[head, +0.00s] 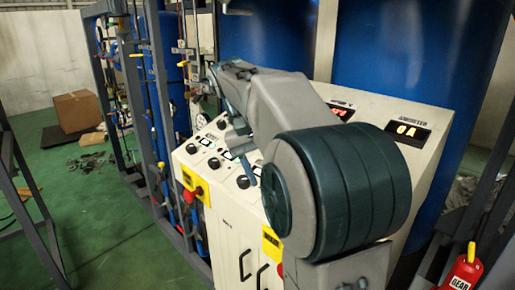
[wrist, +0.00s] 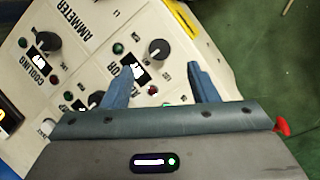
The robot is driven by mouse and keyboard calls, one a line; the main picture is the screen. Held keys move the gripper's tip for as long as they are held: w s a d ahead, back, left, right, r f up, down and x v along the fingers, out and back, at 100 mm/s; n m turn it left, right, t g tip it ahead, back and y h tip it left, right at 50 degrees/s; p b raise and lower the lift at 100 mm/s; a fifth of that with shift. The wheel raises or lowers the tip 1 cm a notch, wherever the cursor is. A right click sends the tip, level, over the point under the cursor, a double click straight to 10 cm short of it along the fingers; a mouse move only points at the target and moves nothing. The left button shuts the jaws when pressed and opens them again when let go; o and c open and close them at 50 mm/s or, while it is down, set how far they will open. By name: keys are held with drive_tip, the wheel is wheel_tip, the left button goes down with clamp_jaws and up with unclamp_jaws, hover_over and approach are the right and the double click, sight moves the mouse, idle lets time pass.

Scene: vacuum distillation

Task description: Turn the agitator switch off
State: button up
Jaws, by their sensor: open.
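The agitator switch cannot be picked out for certain; a label ending in "OR" (wrist: 115,85) is partly covered by a finger in the wrist view. Beside it is a black plate with a white rocker switch (wrist: 135,68), near a black knob (wrist: 158,48). My gripper (wrist: 160,72) is open and empty, its two blue fingers apart over the sloped cream control panel (wrist: 120,15). The rocker plate shows between the fingers, nearer the left one; contact cannot be told. In the head view my arm largely hides the gripper and part of the panel (head: 443,112).
Another knob (wrist: 47,40) and a rocker labelled "COOLING" (wrist: 42,64) lie to the left. A red emergency button on a yellow plate (head: 198,191) is on the cabinet front. Blue tanks (head: 420,50) stand behind.

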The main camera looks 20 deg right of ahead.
drive_tip(key=v, duration=0.5)
drive_tip(key=shift+w+a+r, duration=0.1)
drive_tip(key=shift+r, duration=0.2)
